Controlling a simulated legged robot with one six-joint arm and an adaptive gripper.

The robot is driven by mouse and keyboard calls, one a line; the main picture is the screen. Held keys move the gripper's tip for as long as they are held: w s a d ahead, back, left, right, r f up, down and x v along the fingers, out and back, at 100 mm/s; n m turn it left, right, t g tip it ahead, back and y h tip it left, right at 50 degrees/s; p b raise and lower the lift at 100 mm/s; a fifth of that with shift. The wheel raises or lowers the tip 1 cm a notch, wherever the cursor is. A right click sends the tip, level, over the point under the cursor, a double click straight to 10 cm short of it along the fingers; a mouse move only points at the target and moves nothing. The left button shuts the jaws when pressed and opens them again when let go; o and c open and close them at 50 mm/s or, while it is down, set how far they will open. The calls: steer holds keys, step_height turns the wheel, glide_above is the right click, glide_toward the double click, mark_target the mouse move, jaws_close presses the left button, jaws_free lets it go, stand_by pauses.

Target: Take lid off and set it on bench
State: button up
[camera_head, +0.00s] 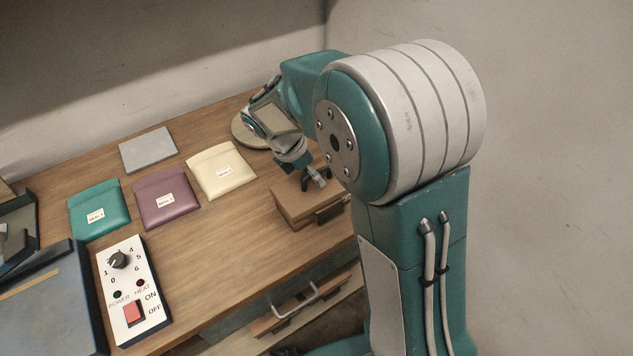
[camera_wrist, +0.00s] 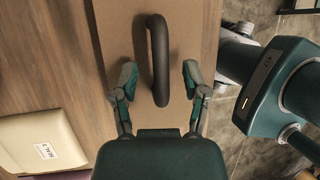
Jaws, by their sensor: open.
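A small wooden box (camera_head: 305,221) stands near the bench's front edge, under my gripper in the head view. Its flat brown lid (camera_wrist: 195,30) fills the middle of the wrist view. A dark bar handle (camera_wrist: 158,45) rises from the lid. My gripper (camera_wrist: 160,80) is open, with one finger on each side of the handle and a visible gap on both sides. In the head view my gripper (camera_head: 312,181) is just above the lid, and my arm hides part of the box's right side.
On the wooden bench (camera_head: 225,245) lie teal (camera_head: 98,210), purple (camera_head: 166,197) and cream (camera_head: 221,170) pouches and a grey plate (camera_head: 148,150). A switch panel (camera_head: 131,290) is front left. A round disc (camera_head: 248,132) lies behind my gripper. Bench between panel and box is clear.

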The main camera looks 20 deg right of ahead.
jaws_close()
